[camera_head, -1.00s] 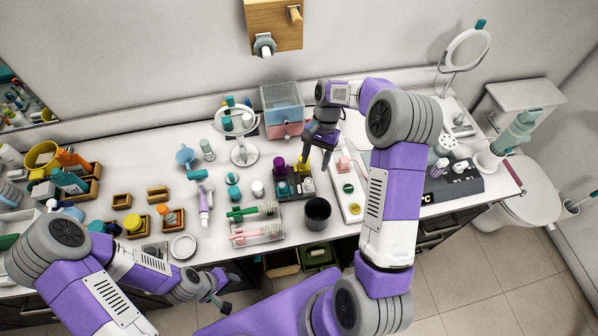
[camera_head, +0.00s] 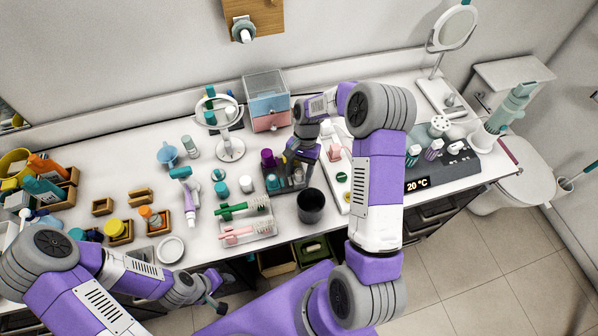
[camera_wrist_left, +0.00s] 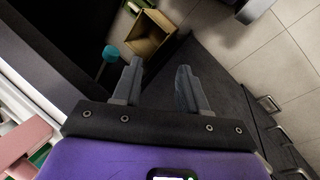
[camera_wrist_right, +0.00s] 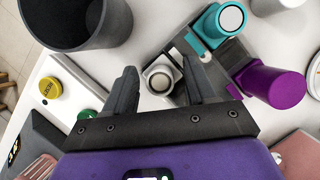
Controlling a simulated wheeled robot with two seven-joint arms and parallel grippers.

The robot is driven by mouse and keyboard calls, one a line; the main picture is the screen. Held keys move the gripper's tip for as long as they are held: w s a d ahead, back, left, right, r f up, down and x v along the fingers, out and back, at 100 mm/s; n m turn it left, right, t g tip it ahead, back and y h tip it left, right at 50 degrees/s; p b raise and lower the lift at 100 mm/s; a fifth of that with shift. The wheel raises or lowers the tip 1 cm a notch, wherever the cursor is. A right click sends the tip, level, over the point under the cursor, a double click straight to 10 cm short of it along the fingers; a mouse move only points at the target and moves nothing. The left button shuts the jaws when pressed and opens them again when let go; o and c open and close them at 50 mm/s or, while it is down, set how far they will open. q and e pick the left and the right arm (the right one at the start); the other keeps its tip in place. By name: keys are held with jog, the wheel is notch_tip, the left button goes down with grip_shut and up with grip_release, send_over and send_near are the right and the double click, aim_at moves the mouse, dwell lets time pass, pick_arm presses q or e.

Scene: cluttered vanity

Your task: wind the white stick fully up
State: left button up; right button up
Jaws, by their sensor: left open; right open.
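A short white stick (camera_wrist_right: 158,80) with a grey round top stands at the corner of a dark rack (camera_wrist_right: 228,68) in the right wrist view. My right gripper (camera_wrist_right: 157,76) is open, pointing down over it, with a finger on each side in the picture; I cannot tell how far down the fingers reach. A teal stick (camera_wrist_right: 222,22) and a purple stick (camera_wrist_right: 272,87) stand in the same rack. In the head view the right gripper (camera_head: 298,162) hides part of the rack and the white stick. My left gripper (camera_wrist_left: 158,68) is open and empty, low before the counter's front.
A dark cup (camera_head: 310,206) stands close in front of the rack. A white tray with round buttons (camera_head: 342,178) lies to its right. A drawer box (camera_head: 267,115) stands behind.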

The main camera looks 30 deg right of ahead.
jog(key=shift+s+f, duration=0.1)
grip_shut()
dwell(0.3)
